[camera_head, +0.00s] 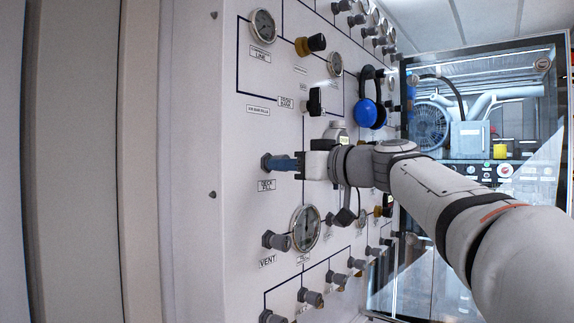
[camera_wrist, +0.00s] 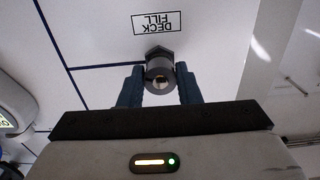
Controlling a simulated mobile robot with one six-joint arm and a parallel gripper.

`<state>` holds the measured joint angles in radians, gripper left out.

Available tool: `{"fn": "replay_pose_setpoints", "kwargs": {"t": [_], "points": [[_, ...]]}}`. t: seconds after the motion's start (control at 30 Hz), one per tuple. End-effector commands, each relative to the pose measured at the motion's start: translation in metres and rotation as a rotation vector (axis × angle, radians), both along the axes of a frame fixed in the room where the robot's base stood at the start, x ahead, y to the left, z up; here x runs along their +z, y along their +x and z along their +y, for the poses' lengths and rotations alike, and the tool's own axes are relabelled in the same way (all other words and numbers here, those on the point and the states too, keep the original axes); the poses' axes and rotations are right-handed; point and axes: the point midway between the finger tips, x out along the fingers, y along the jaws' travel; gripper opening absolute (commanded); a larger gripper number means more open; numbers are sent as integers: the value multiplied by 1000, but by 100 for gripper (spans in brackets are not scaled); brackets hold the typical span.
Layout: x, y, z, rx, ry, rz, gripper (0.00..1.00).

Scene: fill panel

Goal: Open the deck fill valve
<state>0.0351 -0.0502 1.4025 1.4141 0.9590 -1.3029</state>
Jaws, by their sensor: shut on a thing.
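The deck fill valve is a grey knob on a hex base on the white panel. In the wrist view the knob (camera_wrist: 160,78) sits between the two blue fingers of my gripper (camera_wrist: 158,88), under the upside-down DECK FILL label (camera_wrist: 158,22). The gripper is shut on the knob, one finger on each side. In the head view the valve base (camera_head: 266,162) shows at the panel, and my gripper (camera_head: 285,163) reaches it from the right. The fingers hide most of the knob there. The knob's turn angle cannot be told.
A VENT knob (camera_head: 277,241) and a large gauge (camera_head: 305,229) are below. A black valve handle (camera_head: 316,101) and blue ear defenders (camera_head: 368,112) are above and to the right. A glass-fronted compressor cabinet (camera_head: 480,130) stands at the right.

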Motion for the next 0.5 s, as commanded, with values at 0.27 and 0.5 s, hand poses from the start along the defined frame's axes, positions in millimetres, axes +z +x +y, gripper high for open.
{"fn": "replay_pose_setpoints", "kwargs": {"t": [0.27, 0.5], "points": [[0, 0, 0, 0, 4, 6, 8], [-1, 0, 0, 0, 68, 84, 7]]}}
